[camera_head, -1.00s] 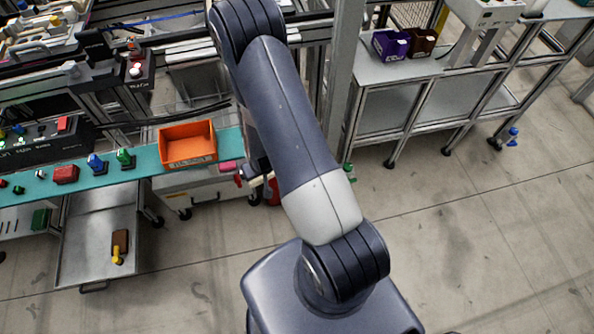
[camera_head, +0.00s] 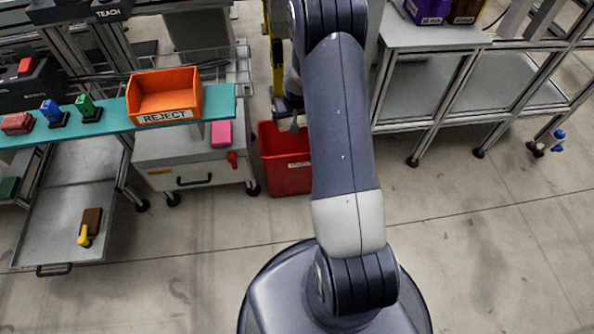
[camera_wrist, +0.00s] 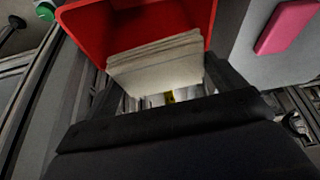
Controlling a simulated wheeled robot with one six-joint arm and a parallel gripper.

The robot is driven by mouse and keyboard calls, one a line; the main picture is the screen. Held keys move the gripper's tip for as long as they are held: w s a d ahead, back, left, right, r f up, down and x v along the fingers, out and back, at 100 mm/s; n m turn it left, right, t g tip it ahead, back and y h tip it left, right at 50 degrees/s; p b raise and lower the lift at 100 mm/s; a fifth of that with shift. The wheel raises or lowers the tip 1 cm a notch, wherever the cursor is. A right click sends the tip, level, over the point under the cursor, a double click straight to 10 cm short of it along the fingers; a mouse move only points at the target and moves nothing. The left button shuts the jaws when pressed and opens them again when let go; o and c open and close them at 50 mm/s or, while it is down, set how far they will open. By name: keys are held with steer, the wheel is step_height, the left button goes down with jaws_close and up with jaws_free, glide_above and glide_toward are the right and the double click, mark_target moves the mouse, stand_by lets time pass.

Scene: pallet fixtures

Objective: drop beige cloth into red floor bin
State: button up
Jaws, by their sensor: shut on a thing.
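The beige cloth (camera_wrist: 155,62), a folded stack of layers, is held between the two dark fingers of my gripper (camera_wrist: 160,78) in the wrist view. The red floor bin (camera_wrist: 88,27) lies just beyond the cloth there, with its open mouth facing the camera. In the head view the red bin (camera_head: 286,178) stands on the floor, partly hidden by my arm. My gripper (camera_head: 290,118) shows small over or near the bin's rear rim. I cannot make out the cloth in the head view.
A white cabinet (camera_head: 190,165) with a pink block (camera_head: 221,134) stands left of the bin. An orange REJECT bin (camera_head: 165,95) sits on the teal shelf (camera_head: 120,122). A metal table (camera_head: 425,85) stands right of the bin. The floor in front is clear.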

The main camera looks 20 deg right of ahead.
steer(key=w+d+f+b, duration=0.1)
steer(key=b, duration=0.1)
steer(key=w+d+f+b, duration=0.1)
steer(key=d+f+b, duration=0.1)
steer(key=b, duration=0.1)
steer(key=shift+d, duration=0.25)
steer(key=shift+w+d+m+b, duration=0.3)
steer(key=shift+w+d+b, duration=0.1)
steer(key=shift+d+b, duration=0.55)
step_height(320, 180, down, 6)
steer(key=b, duration=0.4)
steer(key=shift+a+r, duration=0.1)
steer(key=shift+a, duration=0.05)
steer(key=o, duration=0.7)
steer(key=p+v, duration=0.4)
steer(key=v, duration=0.6)
steer(key=shift+s+r, duration=0.2)
steer(key=shift+r, duration=0.2)
